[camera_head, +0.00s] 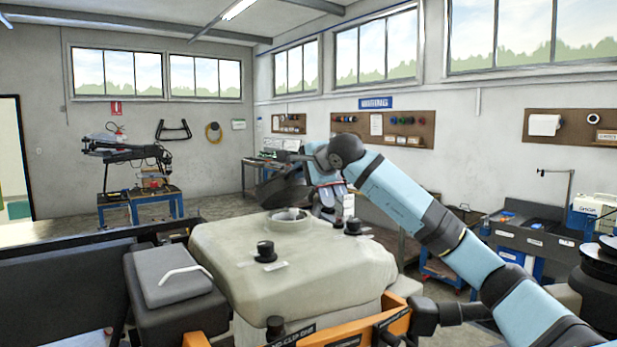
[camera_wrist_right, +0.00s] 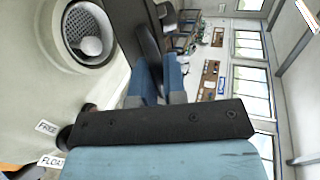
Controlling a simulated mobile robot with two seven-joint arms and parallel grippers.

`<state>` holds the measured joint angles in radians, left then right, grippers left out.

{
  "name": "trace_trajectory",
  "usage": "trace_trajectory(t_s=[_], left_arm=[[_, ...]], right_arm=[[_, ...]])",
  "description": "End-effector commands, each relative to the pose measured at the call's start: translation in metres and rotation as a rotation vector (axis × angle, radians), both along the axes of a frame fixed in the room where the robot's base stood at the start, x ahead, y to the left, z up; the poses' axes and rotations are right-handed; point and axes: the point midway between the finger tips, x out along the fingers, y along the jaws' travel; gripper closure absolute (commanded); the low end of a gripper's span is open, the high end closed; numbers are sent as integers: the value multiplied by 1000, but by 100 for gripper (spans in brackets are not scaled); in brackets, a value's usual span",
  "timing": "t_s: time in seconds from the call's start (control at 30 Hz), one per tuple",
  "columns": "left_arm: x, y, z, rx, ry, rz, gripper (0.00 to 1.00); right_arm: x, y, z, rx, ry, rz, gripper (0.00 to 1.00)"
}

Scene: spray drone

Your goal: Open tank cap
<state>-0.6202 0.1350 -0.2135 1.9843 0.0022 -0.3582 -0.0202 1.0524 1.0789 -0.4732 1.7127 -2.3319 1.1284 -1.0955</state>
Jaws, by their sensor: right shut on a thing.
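The beige tank (camera_head: 310,270) fills the middle of the head view. Its round opening (camera_head: 288,218) is uncovered on top; in the right wrist view the opening (camera_wrist_right: 88,32) shows a mesh strainer with a pale ball-like thing inside. A large dark disc, seemingly the tank cap (camera_head: 283,189), is tilted up above and behind the opening. My right gripper (camera_head: 322,190) is at the disc's right side. In the right wrist view its blue fingers (camera_wrist_right: 160,78) are shut on the dark cap's edge (camera_wrist_right: 149,35). The exact contact is partly hidden. My left gripper is out of view.
Two small black knobs (camera_head: 264,250) (camera_head: 352,226) stand on the tank top, near labels. A dark box with a white handle (camera_head: 172,272) is at left. An orange frame (camera_head: 370,328) runs along the front. A blue-framed bench (camera_head: 530,232) stands at right.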

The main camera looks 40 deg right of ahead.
Motion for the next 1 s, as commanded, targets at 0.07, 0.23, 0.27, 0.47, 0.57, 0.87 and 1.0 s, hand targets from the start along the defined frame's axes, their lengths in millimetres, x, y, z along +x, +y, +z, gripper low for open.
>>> trace_trajectory(t_s=[0.07, 0.23, 0.27, 0.47, 0.57, 0.87, 1.0], left_arm=[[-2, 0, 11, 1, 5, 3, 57], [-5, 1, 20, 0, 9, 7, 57], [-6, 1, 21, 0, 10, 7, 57], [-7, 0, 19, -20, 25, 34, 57], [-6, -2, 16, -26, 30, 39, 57], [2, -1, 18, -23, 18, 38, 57], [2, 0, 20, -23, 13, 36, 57]], right_arm=[[10, -1, 18, -3, -4, 2, 100], [34, -3, 40, 10, 89, 2, 100], [38, -3, 43, 14, 118, 2, 100], [68, -6, 57, 33, 306, 2, 100], [81, -8, 62, 41, 384, 2, 100], [113, -12, 68, 56, 533, 2, 100], [122, -13, 69, 55, 531, 3, 100]])
